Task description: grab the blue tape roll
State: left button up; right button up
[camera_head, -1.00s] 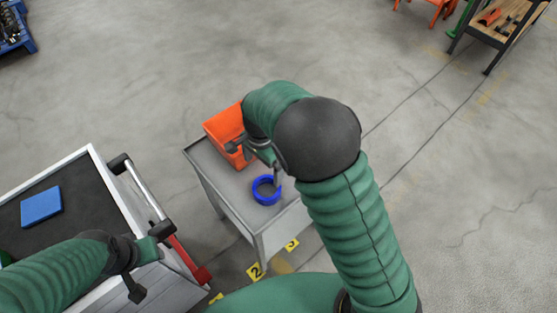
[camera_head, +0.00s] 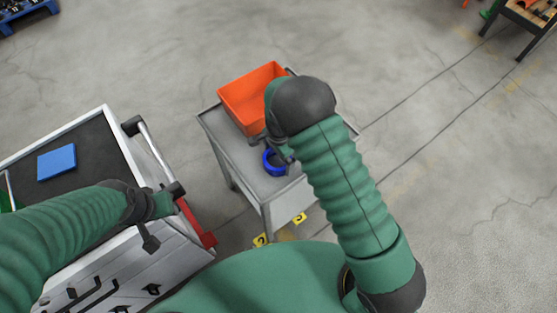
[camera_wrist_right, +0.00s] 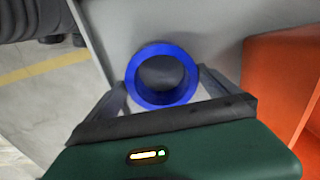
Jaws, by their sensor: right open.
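The blue tape roll (camera_head: 268,166) is a ring lying flat on the small grey table (camera_head: 237,160), near the orange bin (camera_head: 252,92). My right gripper (camera_head: 284,157) is at the roll and partly hides it in the head view. In the right wrist view, the roll (camera_wrist_right: 160,100) shows as a full ring between the two spread fingers of the right gripper (camera_wrist_right: 165,82). I cannot tell if the fingers touch it. My left gripper (camera_head: 166,217) is open and empty beside the cart's handle.
The cart (camera_head: 103,111) with a dark top stands at left, carrying a flat blue box (camera_head: 57,162). The orange bin's wall (camera_wrist_right: 270,90) is close on the right in the wrist view. Open floor lies beyond the table.

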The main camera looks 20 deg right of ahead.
jog(key=shift+w+f, duration=0.15)
jog(key=shift+f, duration=0.3)
jog(key=shift+w+a+f, duration=0.1)
jog(key=shift+a, duration=0.25)
jog(key=c, duration=1.5)
jog(key=shift+o, duration=0.2)
jog(key=shift+r, duration=0.25)
